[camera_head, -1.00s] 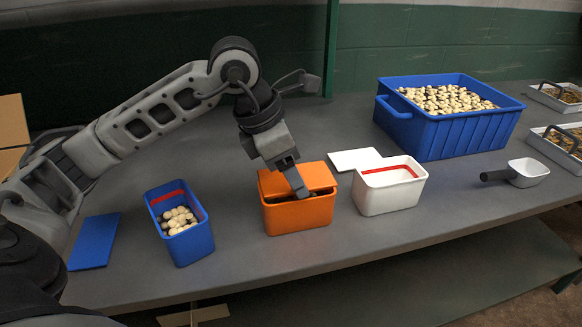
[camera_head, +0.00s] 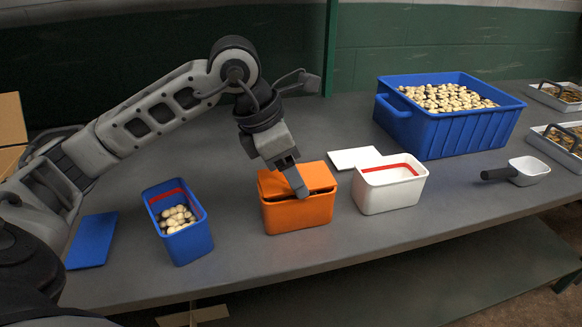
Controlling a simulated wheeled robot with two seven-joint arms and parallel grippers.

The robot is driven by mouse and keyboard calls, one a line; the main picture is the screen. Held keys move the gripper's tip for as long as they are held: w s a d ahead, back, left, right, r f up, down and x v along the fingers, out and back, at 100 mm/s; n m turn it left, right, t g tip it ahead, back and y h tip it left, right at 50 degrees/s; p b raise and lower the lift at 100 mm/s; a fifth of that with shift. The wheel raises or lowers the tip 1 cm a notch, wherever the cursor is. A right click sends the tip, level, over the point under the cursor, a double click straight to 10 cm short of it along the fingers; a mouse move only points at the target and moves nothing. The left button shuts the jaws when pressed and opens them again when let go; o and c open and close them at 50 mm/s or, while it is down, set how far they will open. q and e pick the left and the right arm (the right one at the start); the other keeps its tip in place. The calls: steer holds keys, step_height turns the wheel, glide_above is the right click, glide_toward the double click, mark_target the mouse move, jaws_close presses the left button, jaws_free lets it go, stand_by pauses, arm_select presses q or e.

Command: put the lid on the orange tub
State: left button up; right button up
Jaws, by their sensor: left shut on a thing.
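The orange tub (camera_head: 298,216) stands upright near the middle of the table. Its orange lid (camera_head: 280,181) lies over the top of the tub, tilted, with a dark gap showing along the front right between lid and rim. My left gripper (camera_head: 301,191) comes down from above and is shut on the lid at its front right part. The fingers hide part of the lid and rim, so I cannot tell how the lid's back edge sits. My right gripper is not in view.
A blue tub (camera_head: 192,246) with pale pieces and a blue lid (camera_head: 93,241) are at left. A white tub (camera_head: 388,195) stands close right of the orange tub, with a white lid (camera_head: 353,158) behind. A big blue bin (camera_head: 455,132) and a scoop (camera_head: 527,171) are further right.

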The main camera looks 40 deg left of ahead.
arm_select(q)
steer(key=shift+f+b, duration=0.2)
steer(key=shift+b, duration=0.15)
stand_by(0.4)
steer(key=shift+s+f, duration=0.15)
steer(key=shift+f, duration=0.2)
stand_by(0.8)
steer(key=o, duration=1)
steer(key=shift+o, duration=0.2)
steer(key=shift+o, duration=0.3)
steer(key=shift+o, duration=1)
steer(key=shift+r, duration=0.1)
steer(key=shift+r, duration=0.1)
